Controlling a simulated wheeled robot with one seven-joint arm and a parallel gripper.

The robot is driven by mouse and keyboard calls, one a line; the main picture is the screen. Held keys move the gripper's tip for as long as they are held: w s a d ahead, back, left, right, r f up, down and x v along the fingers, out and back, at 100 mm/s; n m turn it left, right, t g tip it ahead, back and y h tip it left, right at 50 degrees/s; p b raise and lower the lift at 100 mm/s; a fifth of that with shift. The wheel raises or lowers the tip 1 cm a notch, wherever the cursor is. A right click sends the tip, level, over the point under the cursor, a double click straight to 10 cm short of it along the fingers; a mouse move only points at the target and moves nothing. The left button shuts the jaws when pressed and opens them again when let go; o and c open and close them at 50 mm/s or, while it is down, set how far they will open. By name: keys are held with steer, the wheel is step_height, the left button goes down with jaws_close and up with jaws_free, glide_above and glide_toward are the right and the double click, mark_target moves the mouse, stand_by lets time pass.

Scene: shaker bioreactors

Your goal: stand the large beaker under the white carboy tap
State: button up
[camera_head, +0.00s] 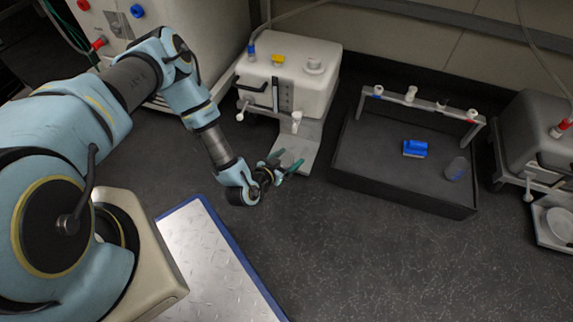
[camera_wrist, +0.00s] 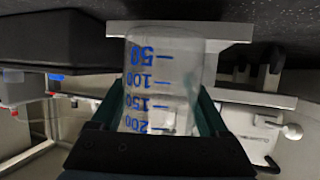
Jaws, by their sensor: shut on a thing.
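The white carboy (camera_head: 290,75) stands at the back centre of the bench. Its white tap (camera_head: 296,121) hangs at the front above a light plate (camera_head: 300,143). My gripper (camera_head: 281,168) is at the front of that plate. In the wrist view, which is upside down, its dark green fingers are shut around a clear beaker (camera_wrist: 163,75) with blue marks from 50 to 200. The beaker's base overlaps the edge of the light plate (camera_wrist: 235,32); I cannot tell whether it touches. In the head view the beaker is barely visible.
A black tray (camera_head: 400,190) to the right holds a blue block (camera_head: 415,148) and a small clear beaker (camera_head: 456,169), with a white-capped rail (camera_head: 425,103) at its back. A grey carboy (camera_head: 540,130) stands at far right. A blue-edged metal plate (camera_head: 210,260) lies in front. The bench at front right is clear.

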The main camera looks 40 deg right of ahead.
steer(key=b, duration=0.5)
glide_toward(304, 134)
steer(key=shift+d+r+x, duration=0.1)
steer(key=shift+r+x, duration=0.15)
steer(key=shift+x, duration=1.05)
steer(key=shift+d+r+x, duration=0.1)
steer(key=shift+r+x, duration=0.1)
steer(key=shift+x, duration=1.1)
steer(key=shift+f, duration=0.45)
steer(key=o, duration=1.2)
steer(key=shift+o, duration=0.2)
